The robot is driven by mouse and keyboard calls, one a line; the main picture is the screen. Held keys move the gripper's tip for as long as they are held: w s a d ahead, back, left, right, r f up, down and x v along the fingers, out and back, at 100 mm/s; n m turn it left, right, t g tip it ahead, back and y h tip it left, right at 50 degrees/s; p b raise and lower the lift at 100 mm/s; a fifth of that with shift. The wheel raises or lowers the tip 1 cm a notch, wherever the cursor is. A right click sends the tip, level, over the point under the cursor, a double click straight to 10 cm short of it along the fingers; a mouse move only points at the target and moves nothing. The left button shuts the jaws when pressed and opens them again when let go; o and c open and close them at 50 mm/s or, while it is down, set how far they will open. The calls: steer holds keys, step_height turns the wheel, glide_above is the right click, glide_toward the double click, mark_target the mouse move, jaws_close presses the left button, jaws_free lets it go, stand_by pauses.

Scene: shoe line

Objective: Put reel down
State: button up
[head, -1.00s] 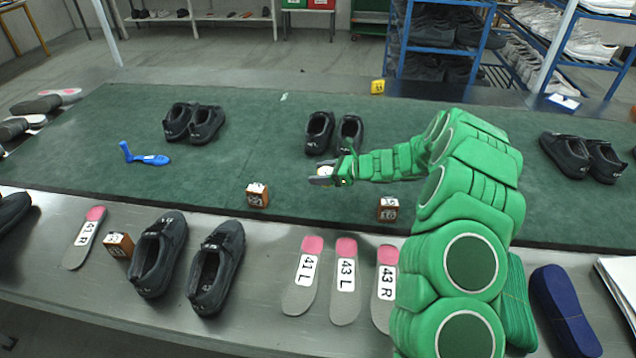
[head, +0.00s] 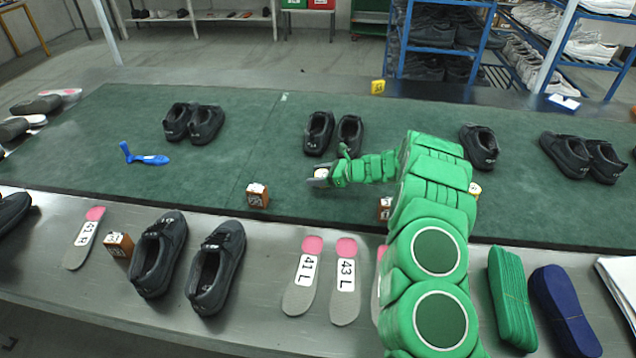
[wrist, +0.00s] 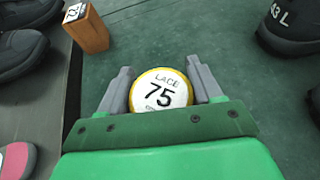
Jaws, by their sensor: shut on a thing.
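The reel (wrist: 160,92) is a round yellow-edged spool with a white label reading "LACE 75". In the wrist view my gripper (wrist: 161,88) has its two grey fingers on either side of it, shut on it. In the head view my gripper (head: 318,178) is over the green mat (head: 230,160), left of my green arm, and the reel (head: 321,172) shows only as a small pale spot at the fingers. I cannot tell whether the reel touches the mat.
A wooden block (head: 257,196) stands left of the gripper, and another (head: 384,208) is partly behind my arm. A pair of black shoes (head: 333,133) stands just beyond the gripper. A blue tool (head: 146,157) lies at left. Mat between it and the gripper is clear.

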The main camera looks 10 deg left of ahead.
mark_target(318, 188)
steer(key=shift+w+f, duration=0.15)
steer(key=shift+f, duration=1.6)
steer(key=shift+f, duration=0.15)
steer(key=o, duration=1.1)
steer(key=shift+c, duration=0.2)
steer(key=shift+d+r, duration=0.15)
steer(key=shift+r, duration=0.1)
steer(key=v, duration=1.1)
steer(key=shift+d+r, duration=0.2)
steer(key=shift+d, duration=0.05)
steer(key=shift+r, duration=0.1)
